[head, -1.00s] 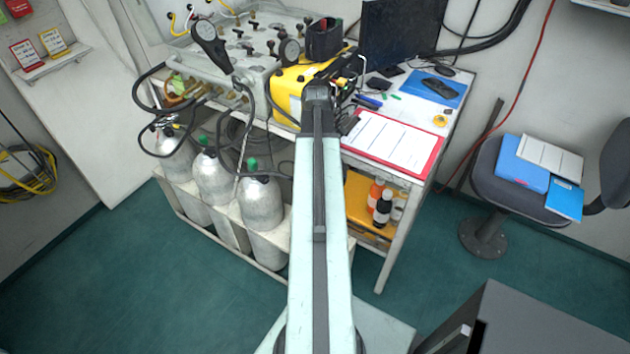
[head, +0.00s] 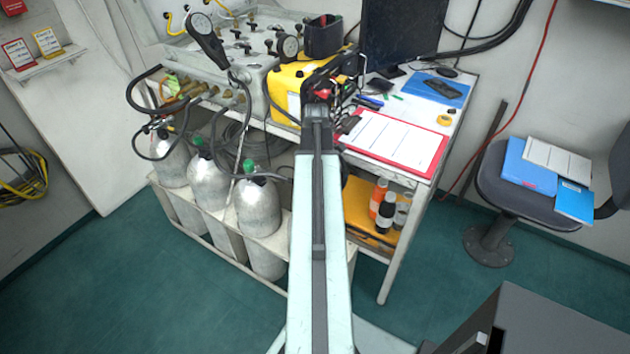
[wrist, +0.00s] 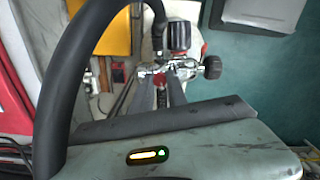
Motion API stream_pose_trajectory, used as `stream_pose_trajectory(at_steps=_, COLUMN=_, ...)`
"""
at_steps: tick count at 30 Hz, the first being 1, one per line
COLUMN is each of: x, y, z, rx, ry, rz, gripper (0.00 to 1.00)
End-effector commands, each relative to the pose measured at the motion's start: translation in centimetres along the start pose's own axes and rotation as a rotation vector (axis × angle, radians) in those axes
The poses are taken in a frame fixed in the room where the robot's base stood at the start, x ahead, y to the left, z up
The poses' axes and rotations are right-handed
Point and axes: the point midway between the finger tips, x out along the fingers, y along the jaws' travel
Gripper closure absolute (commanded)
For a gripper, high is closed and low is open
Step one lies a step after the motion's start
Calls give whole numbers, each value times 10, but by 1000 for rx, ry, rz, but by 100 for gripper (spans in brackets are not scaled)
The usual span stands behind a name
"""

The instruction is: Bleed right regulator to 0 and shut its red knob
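In the wrist view a chrome regulator (wrist: 178,66) sits at the upper middle, with a black gauge or cap (wrist: 179,36) ringed in red above it. A black knob (wrist: 212,66) is on its right. A small red knob (wrist: 160,76) shows between the dark fingers of my gripper (wrist: 158,86). The fingers stand apart on either side of it; I cannot tell if they touch it. The gauge reading is not legible. In the head view my arm hides this regulator.
A thick black hose (wrist: 62,90) arches across the left of the wrist view. In the head view grey cylinders (head: 259,208) stand below the air panel (head: 250,60). A red clipboard (head: 395,145) lies on the desk. A chair (head: 490,200) is at the right.

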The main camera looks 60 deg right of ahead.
Motion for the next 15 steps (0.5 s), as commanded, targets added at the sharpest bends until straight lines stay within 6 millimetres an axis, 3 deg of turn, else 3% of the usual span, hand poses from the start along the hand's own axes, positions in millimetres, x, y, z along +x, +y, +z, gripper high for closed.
stream_pose_trajectory(at_steps=1, x=0, y=-19, z=0, rx=1, ry=0, rz=0, gripper=100)
stream_pose_trajectory(at_steps=3, x=0, y=-6, z=-1, rx=2, ry=0, rz=-3, gripper=100)
stream_pose_trajectory(at_steps=15, x=0, y=-2, z=0, rx=13, ry=0, rz=-6, gripper=100)
